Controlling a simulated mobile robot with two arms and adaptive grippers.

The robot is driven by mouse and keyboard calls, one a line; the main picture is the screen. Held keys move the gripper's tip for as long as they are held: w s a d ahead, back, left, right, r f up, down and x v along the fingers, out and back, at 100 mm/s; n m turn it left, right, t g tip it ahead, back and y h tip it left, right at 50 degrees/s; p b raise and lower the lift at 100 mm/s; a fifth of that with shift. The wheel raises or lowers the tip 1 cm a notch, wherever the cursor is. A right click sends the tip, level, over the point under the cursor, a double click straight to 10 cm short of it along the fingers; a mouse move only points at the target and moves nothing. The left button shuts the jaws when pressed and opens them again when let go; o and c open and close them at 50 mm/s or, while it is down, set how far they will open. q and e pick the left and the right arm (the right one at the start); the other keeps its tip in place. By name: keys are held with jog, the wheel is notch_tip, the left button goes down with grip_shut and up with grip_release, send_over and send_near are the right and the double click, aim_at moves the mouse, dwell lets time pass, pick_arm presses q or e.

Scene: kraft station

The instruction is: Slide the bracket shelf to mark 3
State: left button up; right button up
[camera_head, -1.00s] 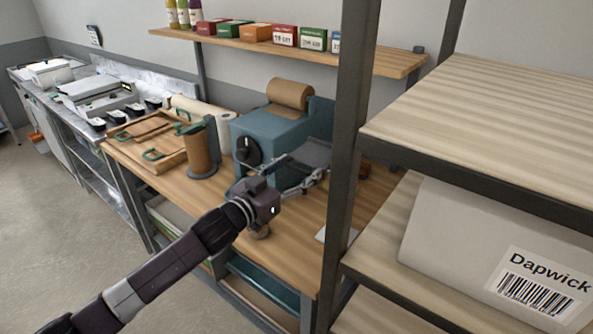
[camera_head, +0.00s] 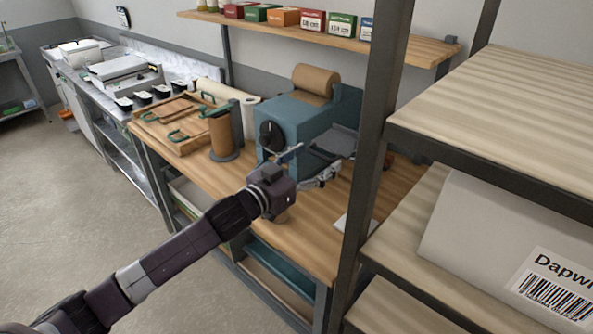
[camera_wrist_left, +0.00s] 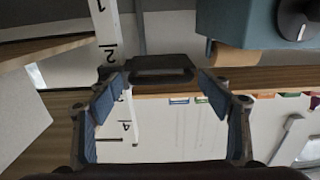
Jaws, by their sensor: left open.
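The bracket shelf (camera_head: 337,139) is a dark grey plate beside the teal machine. In the left wrist view the shelf (camera_wrist_left: 160,67) lies ahead, between the open fingers and beyond their tips. A white scale strip (camera_wrist_left: 103,20) with black numerals runs left of it; 1, 2 and 4 show, and the 3 is hidden behind the left finger. The shelf lies past the 2; its exact mark cannot be told. My left gripper (camera_head: 313,165) is open and empty, in front of the shelf and apart from it. My right gripper is out of view.
A teal machine (camera_head: 290,122) with a brown paper roll (camera_head: 315,80) stands left of the shelf on the wooden bench (camera_head: 210,187). A dark rack post (camera_head: 372,140) stands close on the right. Wooden trays (camera_head: 168,122) lie at the left. A wall shelf (camera_head: 290,33) holds boxes.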

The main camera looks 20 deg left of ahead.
pick_arm(q)
jog(key=v, duration=1)
jog(key=shift+r, duration=0.15)
